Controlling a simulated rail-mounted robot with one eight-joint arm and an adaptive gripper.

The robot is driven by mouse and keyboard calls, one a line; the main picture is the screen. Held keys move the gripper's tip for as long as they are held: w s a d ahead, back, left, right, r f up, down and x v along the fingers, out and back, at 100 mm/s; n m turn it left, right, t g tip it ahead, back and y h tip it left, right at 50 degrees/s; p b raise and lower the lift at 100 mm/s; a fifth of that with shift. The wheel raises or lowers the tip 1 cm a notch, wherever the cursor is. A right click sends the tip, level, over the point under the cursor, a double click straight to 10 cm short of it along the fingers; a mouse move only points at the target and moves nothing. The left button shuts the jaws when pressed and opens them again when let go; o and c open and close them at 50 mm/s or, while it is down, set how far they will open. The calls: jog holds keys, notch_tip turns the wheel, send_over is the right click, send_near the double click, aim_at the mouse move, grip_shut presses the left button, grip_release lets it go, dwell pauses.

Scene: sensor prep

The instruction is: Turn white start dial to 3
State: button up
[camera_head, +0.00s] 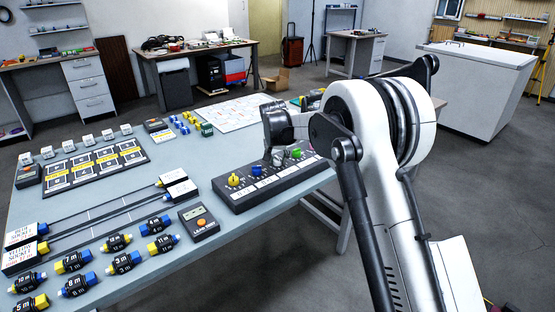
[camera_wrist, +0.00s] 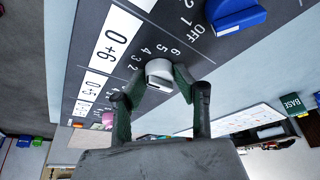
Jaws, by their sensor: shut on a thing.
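The black dial panel (camera_head: 290,182) lies along the right edge of the blue-grey table. In the wrist view, the white dial (camera_wrist: 158,70) sits on the panel, with printed numbers around its far side, among them 3, 4, 5 and 6. My gripper (camera_wrist: 159,84) has one dark green finger on each side of the dial and is shut on it. Which number the dial points to cannot be told. In the head view, my gripper (camera_head: 277,152) is over the middle of the panel and hides most of the white dial.
On the panel, a yellow dial (camera_head: 234,181) and a blue dial (camera_head: 257,171) stand left of my gripper, and a green dial (camera_head: 297,153) stands right of it. The blue dial is close by in the wrist view (camera_wrist: 238,14).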

jog(key=o, duration=1.1)
jog(key=v, duration=1.2)
